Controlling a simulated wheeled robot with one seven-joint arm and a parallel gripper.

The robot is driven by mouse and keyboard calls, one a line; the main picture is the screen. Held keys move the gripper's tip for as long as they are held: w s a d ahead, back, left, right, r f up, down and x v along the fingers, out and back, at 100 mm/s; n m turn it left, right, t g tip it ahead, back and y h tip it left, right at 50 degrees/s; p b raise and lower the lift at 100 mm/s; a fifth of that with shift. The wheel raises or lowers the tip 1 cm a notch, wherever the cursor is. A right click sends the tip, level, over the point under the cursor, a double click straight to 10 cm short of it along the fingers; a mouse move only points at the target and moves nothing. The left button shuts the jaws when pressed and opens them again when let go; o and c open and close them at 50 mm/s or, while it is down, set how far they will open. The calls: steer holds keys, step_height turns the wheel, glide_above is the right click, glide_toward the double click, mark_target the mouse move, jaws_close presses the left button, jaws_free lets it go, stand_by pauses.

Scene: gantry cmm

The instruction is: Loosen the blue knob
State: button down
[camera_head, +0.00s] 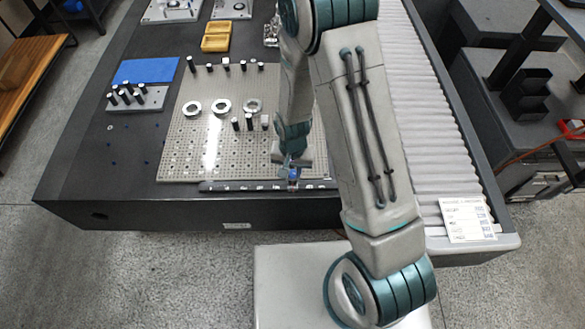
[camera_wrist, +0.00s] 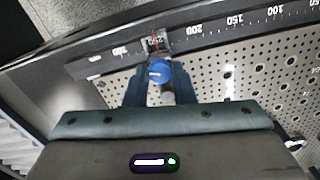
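The blue knob (camera_wrist: 159,72) sits on a small dark slider block (camera_wrist: 153,45) on the scaled rail (camera_wrist: 215,29) in the wrist view. My gripper (camera_wrist: 159,80) has one dark blue finger on each side of the knob. The knob fills the gap between the fingertips, and they look closed on its sides. In the head view my gripper (camera_head: 293,165) points down at the front edge of the perforated plate. A small part of the blue knob (camera_head: 293,175) shows there, and my arm hides much of that spot.
The perforated plate (camera_head: 200,150) carries metal rings (camera_head: 222,106) and several dark posts. A blue mat (camera_head: 145,71), a yellow tray (camera_head: 216,37) and a small block with black pins (camera_head: 137,99) lie on the dark table. A ribbed cover (camera_head: 415,100) runs along the right.

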steer(key=shift+n+b, duration=0.4)
steer(key=shift+f+n+b, duration=0.15)
steer(key=shift+n+b, duration=0.65)
steer(key=shift+n, duration=0.2)
steer(key=n+b, duration=0.2)
steer(key=n, duration=0.2)
steer(key=shift+n, duration=0.3)
steer(key=n+b, duration=0.1)
steer(key=n, duration=0.2)
steer(key=shift+n, duration=0.3)
steer(key=shift+r+n, duration=0.2)
steer(key=shift+n, duration=1.6)
steer(key=c, duration=1.2)
jaws_free()
